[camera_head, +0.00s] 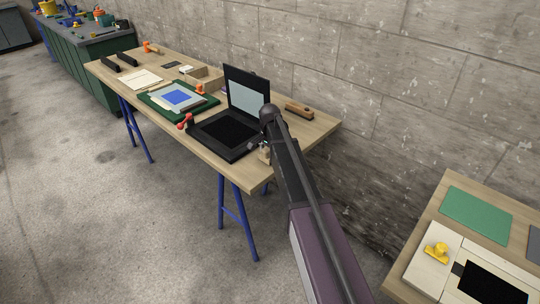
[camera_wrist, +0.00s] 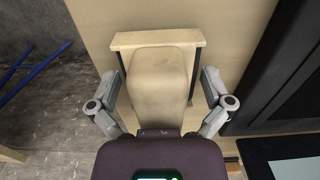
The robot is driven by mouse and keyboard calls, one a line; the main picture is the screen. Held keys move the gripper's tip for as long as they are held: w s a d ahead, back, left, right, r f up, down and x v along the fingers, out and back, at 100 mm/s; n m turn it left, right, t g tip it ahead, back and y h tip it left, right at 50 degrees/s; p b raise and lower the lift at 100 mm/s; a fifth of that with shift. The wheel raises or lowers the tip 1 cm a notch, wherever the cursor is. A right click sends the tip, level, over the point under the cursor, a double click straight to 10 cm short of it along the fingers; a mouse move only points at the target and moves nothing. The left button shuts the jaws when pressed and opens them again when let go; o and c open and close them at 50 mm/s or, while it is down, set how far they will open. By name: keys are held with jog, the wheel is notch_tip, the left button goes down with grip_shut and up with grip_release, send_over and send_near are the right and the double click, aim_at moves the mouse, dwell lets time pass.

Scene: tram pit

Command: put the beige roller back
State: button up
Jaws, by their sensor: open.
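The beige roller (camera_wrist: 160,88), a pale block with rounded edges, lies in the middle of the wrist view. A wider beige holder (camera_wrist: 190,38) lies behind and around its far end; I cannot tell how firmly the two are joined. My gripper (camera_wrist: 161,75) is open, with one finger on each side of the roller and a visible gap on both sides. In the head view a small beige piece (camera_head: 264,153) shows at the front right of the wooden table (camera_head: 300,138), partly hidden by my arm. The near end of the roller is hidden by my wrist.
An open black laptop-like case (camera_head: 228,130) stands close left of my arm; its dark edge (camera_wrist: 285,75) is right in the wrist view. A wooden block (camera_head: 299,111) lies behind. The concrete wall is close behind the table. Another table (camera_head: 425,285) stands at the right.

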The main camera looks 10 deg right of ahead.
jog(key=shift+r, duration=0.15)
notch_tip(320, 180, up, 3)
jog(key=p, duration=0.3)
notch_tip(320, 180, up, 3)
jog(key=p, duration=0.3)
jog(key=shift+a+f, duration=0.15)
jog(key=shift+f, duration=0.05)
notch_tip(320, 180, up, 8)
jog(key=p, duration=0.8)
jog(key=shift+s+r, duration=0.1)
dwell(0.4)
jog(key=s+n, duration=1)
jog(key=s, duration=1.9)
jog(key=shift+n, duration=0.4)
jog(key=shift+d, duration=0.2)
